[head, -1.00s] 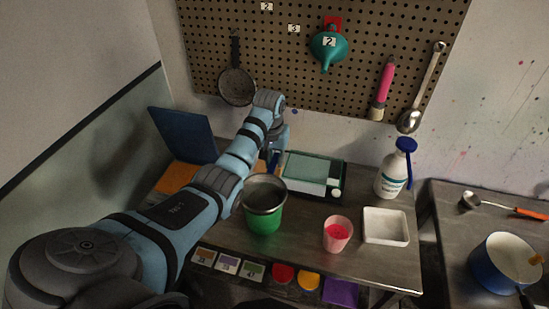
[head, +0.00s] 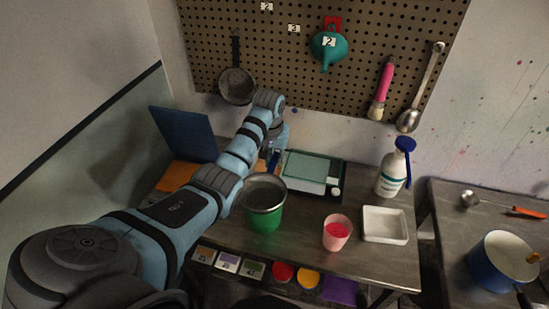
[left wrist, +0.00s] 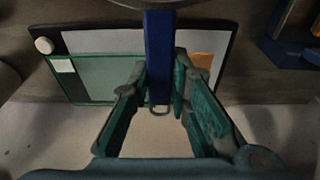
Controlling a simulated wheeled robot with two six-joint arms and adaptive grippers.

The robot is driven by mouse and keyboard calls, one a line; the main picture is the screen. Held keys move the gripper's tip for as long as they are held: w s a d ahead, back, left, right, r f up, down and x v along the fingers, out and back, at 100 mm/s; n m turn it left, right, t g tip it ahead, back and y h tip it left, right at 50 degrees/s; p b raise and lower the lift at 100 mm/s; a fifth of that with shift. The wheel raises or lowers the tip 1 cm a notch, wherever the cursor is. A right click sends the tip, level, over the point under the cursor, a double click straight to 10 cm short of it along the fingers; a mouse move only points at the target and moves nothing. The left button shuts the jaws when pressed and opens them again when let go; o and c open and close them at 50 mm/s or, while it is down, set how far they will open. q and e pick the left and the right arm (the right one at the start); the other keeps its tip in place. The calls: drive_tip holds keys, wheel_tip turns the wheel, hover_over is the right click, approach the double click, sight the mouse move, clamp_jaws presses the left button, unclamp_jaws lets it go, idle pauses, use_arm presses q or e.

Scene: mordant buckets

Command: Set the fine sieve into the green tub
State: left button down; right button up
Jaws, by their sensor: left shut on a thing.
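The green tub (head: 264,219) stands upright on the table. The fine sieve (head: 265,199) shows as a grey metal bowl at the tub's mouth, its rim wider than the tub. I cannot tell whether it rests on the tub or hangs just above it. My left gripper (head: 275,152) is behind the tub, shut on the sieve's blue handle. In the left wrist view the blue handle (left wrist: 159,55) runs between the fingers (left wrist: 160,95), with a loop at its end. Only a bit of sieve rim shows there at the top. My right gripper is not in view.
A dark tray with a pane (head: 310,168) lies behind the tub. A pink cup (head: 337,234), a white dish (head: 385,225) and a white bottle (head: 391,176) stand to the right. A dark pan-like strainer (head: 237,87) hangs on the pegboard. Table between tub and cup is clear.

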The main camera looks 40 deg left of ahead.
use_arm(q)
drive_tip(key=shift+f, duration=0.55)
drive_tip(key=c, duration=1.4)
unclamp_jaws()
drive_tip(key=r, duration=0.3)
drive_tip(key=s+r, duration=0.1)
drive_tip(key=r, duration=0.3)
drive_tip(key=shift+s+d+r, duration=0.2)
